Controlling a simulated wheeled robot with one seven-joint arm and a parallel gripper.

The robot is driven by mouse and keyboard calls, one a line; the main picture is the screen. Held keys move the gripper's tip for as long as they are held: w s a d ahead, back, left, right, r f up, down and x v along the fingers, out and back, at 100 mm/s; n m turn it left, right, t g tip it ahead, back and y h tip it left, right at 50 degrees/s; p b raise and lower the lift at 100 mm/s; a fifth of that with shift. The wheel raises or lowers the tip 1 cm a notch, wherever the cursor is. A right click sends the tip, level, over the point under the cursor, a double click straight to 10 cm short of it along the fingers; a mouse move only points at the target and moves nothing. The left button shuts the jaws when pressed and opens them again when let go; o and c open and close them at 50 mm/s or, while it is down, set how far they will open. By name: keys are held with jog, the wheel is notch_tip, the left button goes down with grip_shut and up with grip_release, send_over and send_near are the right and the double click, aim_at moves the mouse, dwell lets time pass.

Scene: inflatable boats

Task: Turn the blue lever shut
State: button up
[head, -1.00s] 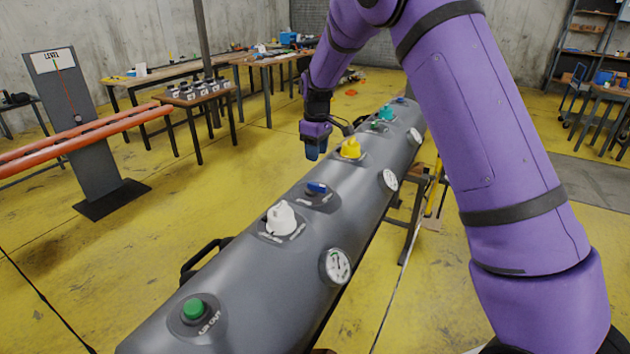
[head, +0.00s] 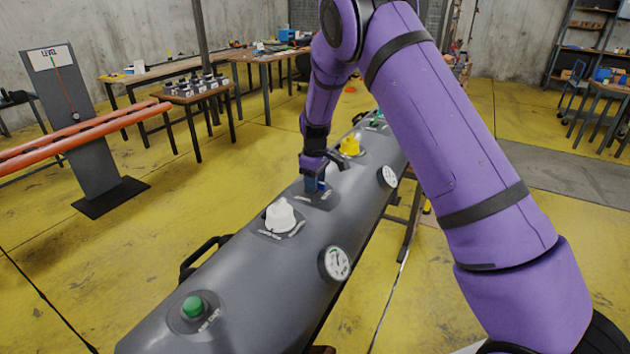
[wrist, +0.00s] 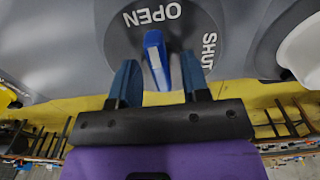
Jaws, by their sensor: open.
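The blue lever (wrist: 156,58) sits on a dark round plate (wrist: 122,30) marked OPEN and SHUT on the grey inflatable tube (head: 245,285). In the wrist view it lies between my gripper's two blue fingers (wrist: 160,85), with a gap on each side. Its handle points towards the palm, and its far end is near the word OPEN. SHUT is at the right of the plate. In the head view my gripper (head: 314,184) is down over the lever's plate and hides the lever. My gripper is open and does not grip the lever.
A white knob (head: 280,215) stands nearer on the tube, and a yellow knob (head: 350,146) stands farther along. A green button (head: 193,307) and round gauges (head: 336,263) are also on the tube. Tables (head: 190,92) stand behind on the yellow floor.

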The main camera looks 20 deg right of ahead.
grip_shut()
jog(key=shift+m, duration=0.3)
jog(key=m, duration=0.3)
jog(key=shift+s+a+m, duration=0.15)
jog(key=shift+a+m, duration=0.05)
jog(key=shift+m, duration=0.2)
jog(key=m, duration=0.4)
jog(key=shift+a, duration=0.2)
jog(key=m, duration=0.5)
jog(key=shift+a, duration=0.25)
jog(key=shift+a+m, duration=0.15)
jog(key=shift+m, duration=2.05)
